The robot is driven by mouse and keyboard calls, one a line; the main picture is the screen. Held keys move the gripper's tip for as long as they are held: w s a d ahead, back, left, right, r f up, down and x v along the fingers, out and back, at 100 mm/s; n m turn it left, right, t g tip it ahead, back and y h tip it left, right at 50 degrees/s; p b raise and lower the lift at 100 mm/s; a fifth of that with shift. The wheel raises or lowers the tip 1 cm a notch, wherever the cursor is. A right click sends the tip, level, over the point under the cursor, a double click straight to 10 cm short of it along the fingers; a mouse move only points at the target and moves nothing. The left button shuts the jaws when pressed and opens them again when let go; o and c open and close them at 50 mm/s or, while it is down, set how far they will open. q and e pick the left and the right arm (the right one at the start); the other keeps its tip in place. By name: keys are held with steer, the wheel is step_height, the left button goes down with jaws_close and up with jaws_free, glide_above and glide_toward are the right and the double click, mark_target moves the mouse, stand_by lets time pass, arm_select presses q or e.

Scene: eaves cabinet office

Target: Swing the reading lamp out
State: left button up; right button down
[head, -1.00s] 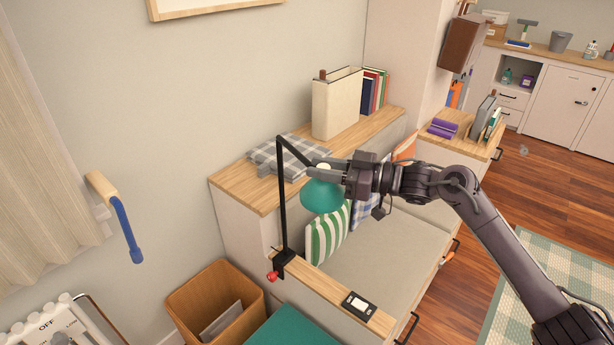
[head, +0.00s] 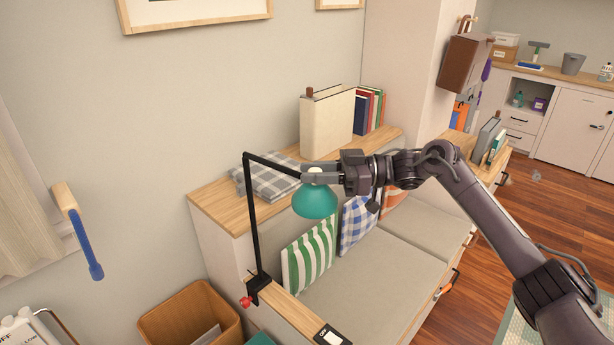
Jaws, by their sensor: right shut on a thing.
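The reading lamp has a teal shade (head: 315,202) and a thin black arm (head: 252,210). It is clamped to the wooden ledge at the end of the bench seat, with a red knob (head: 245,302) at the clamp. The lamp's upper arm slopes from the top of the post to the shade, which hangs above the striped cushion. My right gripper (head: 318,174) comes in from the right and is shut on the lamp head at the top of the shade. The fingers hide part of the lamp head. My left gripper is not in view.
A wooden shelf top (head: 225,207) behind the lamp bears a folded checked cloth (head: 268,178), a cream box file (head: 327,125) and several books (head: 368,110). Striped (head: 309,257) and checked (head: 357,224) cushions lean on the bench seat (head: 370,275).

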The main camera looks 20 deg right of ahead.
steer(key=c, duration=1.2)
jaws_free()
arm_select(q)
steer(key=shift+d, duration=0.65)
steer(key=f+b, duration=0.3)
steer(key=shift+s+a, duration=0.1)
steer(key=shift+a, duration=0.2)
arm_select(e)
steer(key=v, duration=0.8)
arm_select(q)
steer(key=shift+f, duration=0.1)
